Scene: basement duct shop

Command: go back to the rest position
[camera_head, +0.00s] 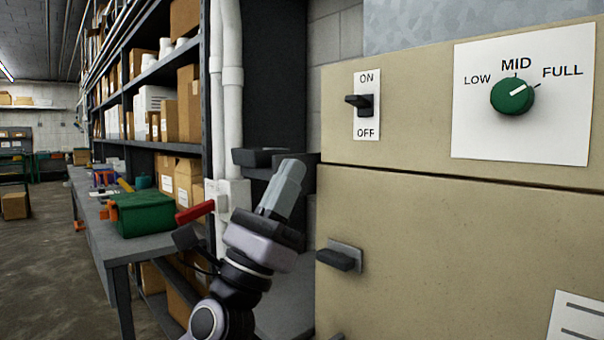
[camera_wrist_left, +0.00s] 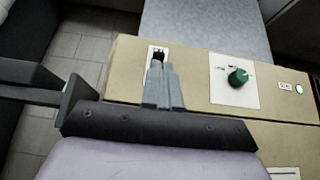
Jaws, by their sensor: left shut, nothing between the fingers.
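My left gripper (camera_head: 284,187) stands in front of the left edge of a beige cabinet (camera_head: 430,240), with its grey fingers closed together, pointing up and empty. In the left wrist view the shut fingers (camera_wrist_left: 163,88) overlap the cabinet face just below the black toggle switch (camera_wrist_left: 157,56); whether they touch it I cannot tell. In the head view the switch (camera_head: 362,104) sits clear of the gripper, on an ON/OFF plate. A green knob (camera_head: 512,95) has its white mark turned toward FULL. My right gripper is not in view.
A red handle (camera_head: 195,212) shows just left of my arm. A workbench (camera_head: 105,240) with a green toolbox (camera_head: 145,213) stands at left, before shelves of cardboard boxes (camera_head: 188,105). A dark latch (camera_head: 338,257) juts from the cabinet. A green lamp (camera_wrist_left: 299,90) glows.

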